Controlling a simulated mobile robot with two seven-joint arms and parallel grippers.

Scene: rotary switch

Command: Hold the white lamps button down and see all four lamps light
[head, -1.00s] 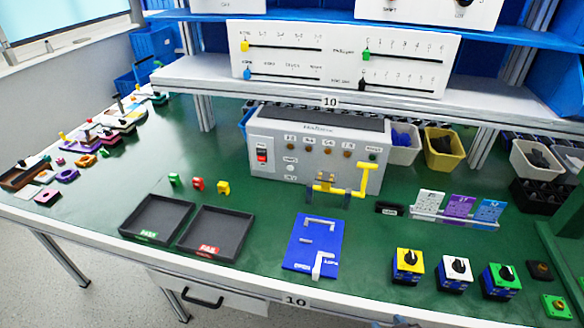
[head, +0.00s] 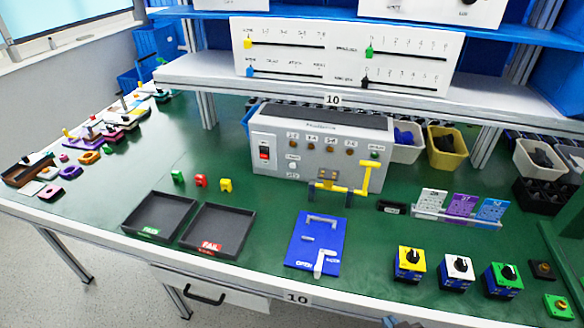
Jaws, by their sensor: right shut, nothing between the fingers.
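The grey tester box (head: 272,172) stands at the back middle of the green bench. A small white round button (head: 292,165) is on the left of its front. A row of four brownish-amber lamps (head: 328,146) runs along the upper front, and they look dark. My right gripper (head: 396,322) shows only as a small grey-blue piece at the bottom edge, shut and empty, far from the button. My left gripper is not in view.
A red rocker switch (head: 264,153) and a yellow clamp lever (head: 365,178) are on the box. A blue plate (head: 305,252), two black trays (head: 215,232) and several rotary switches (head: 457,268) lie in front. The shelf (head: 200,75) overhangs behind.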

